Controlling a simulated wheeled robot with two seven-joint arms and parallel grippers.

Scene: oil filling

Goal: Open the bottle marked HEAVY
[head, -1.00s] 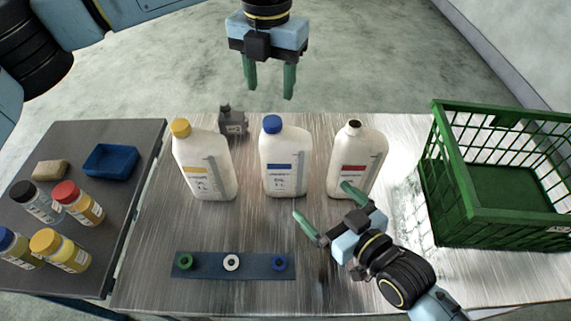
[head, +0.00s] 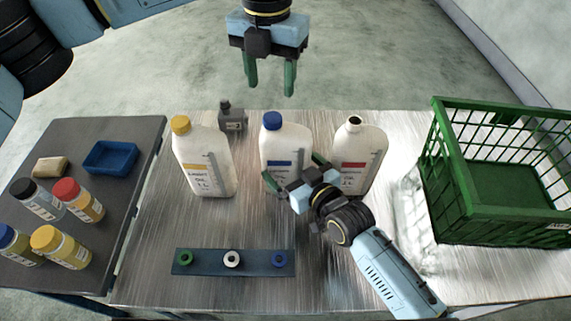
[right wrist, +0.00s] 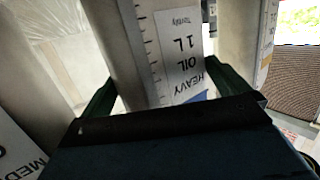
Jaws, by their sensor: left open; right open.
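The bottle marked HEAVY (head: 286,138) is white with a blue cap (head: 272,121) and a blue label band, upright in the middle of the table's row. In the right wrist view, its label reads HEAVY OIL 1 L, upside down (right wrist: 185,50). The cap is on it. My right gripper (head: 293,168) is open in front of the bottle's lower body; in the right wrist view its green fingers reach along either side of the bottle. Whether they touch it cannot be told. My left gripper (head: 270,85) is open and empty, pointing down beyond the table's far edge.
A yellow-capped bottle (head: 203,165) stands left; an uncapped red-label bottle (head: 362,150) stands close right. A dark strip (head: 205,262) with three rings lies in front. A green crate (head: 500,225) is at right.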

